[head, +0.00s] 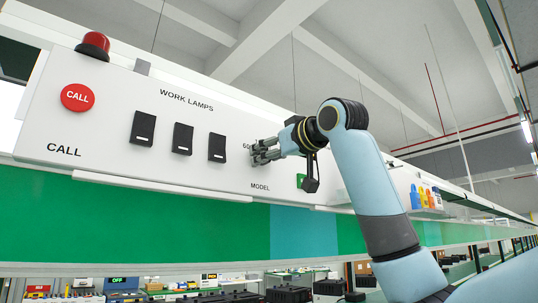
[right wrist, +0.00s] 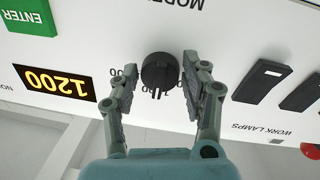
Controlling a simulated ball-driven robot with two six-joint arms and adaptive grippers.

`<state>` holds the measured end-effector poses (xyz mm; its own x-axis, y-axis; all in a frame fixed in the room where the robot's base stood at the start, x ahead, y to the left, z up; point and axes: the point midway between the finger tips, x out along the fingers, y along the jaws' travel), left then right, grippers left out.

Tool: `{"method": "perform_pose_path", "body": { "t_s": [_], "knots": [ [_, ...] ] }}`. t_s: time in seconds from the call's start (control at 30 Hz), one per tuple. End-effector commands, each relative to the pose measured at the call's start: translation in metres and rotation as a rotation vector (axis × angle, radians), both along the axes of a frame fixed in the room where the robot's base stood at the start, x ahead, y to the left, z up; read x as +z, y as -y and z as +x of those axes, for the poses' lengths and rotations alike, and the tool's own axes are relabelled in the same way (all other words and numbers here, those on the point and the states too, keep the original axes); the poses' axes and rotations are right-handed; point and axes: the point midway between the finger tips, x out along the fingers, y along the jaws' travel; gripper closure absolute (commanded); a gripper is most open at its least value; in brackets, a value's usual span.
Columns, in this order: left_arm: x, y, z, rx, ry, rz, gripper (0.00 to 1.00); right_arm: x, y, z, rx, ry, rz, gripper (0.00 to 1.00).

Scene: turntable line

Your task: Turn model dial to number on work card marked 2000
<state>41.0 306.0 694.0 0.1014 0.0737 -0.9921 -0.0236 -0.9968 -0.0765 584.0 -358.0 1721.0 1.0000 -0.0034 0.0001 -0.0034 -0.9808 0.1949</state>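The model dial (right wrist: 158,72) is a round black knob on the white panel, seen upside down in the right wrist view below the printed word MODEL. Numbers are printed around it, mostly covered or too small to read. My right gripper (right wrist: 157,66) is open, one finger on each side of the dial, with gaps visible between the fingers and the knob. A display (right wrist: 55,84) reads 1200 in yellow. I see no work card marked 2000. My left gripper is out of view.
Three black work lamp switches (head: 182,139) and a red CALL button (head: 77,97) sit left of the gripper. A red lamp (head: 93,45) tops the panel (head: 225,185). A green ENTER button (right wrist: 32,16) is near the display. Coloured bottles (head: 425,197) stand at right.

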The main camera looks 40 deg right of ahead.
Motion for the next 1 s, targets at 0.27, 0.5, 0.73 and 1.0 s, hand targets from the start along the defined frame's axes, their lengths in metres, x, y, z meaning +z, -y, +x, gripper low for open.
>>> {"method": "perform_pose_path", "body": {
  "t_s": [0.27, 0.5, 0.73, 1.0],
  "knots": [
    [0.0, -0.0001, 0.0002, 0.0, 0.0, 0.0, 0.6, 0.0001, 0.0001, -0.0002, 0.0, 0.0, 0.0, 0.92],
    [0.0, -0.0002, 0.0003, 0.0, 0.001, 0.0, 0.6, 0.0003, 0.0, -0.0001, 0.0, -0.002, 0.021, 0.92],
    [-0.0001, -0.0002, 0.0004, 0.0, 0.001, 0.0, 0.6, 0.0003, -0.0004, 0.0, 0.0, -0.011, 0.125, 0.92],
    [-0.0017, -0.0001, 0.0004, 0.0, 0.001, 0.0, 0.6, 0.0013, -0.0009, 0.0, -0.001, -0.027, 0.354, 0.92]
  ]
}}
